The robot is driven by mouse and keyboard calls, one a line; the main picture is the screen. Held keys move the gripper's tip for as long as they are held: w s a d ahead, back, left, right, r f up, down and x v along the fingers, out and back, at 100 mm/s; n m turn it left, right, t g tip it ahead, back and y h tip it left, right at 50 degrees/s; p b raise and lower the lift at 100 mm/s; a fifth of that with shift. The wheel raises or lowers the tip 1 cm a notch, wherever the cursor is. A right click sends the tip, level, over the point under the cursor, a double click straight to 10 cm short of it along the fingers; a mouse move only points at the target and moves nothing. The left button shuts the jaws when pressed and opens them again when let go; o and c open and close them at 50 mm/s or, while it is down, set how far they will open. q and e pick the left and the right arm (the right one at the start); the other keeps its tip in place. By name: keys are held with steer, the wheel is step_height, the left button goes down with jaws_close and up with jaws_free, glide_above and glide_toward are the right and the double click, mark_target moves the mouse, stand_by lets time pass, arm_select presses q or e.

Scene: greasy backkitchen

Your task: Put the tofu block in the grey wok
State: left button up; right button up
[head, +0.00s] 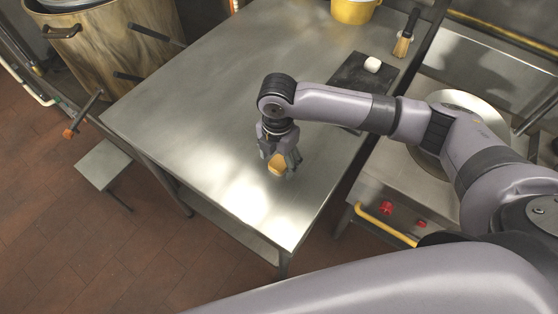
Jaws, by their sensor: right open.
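A small tan block (276,165), which looks like the tofu block, shows at the fingers of my right gripper (280,163), low over the steel table. The fingers are open around or beside it and partly hide it. I cannot tell whether they touch it. The grey wok (465,100) appears as a round grey rim on the cooking unit at the right. My right arm crosses in front of it and hides much of it. My left gripper is not in view.
The steel table (200,130) is largely bare. At its back right lie a dark board (349,72) with a small white item (372,64), and a brush (404,44). A yellow container (352,11) stands at the back. A large pot (110,45) stands at the left.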

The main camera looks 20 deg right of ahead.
mark_target(278, 164)
steer(key=shift+f, duration=0.75)
steer(key=shift+c, duration=0.4)
steer(key=c, duration=1.3)
steer(key=shift+r, duration=0.1)
step_height(278, 164, up, 20)
steer(key=shift+b, duration=1.2)
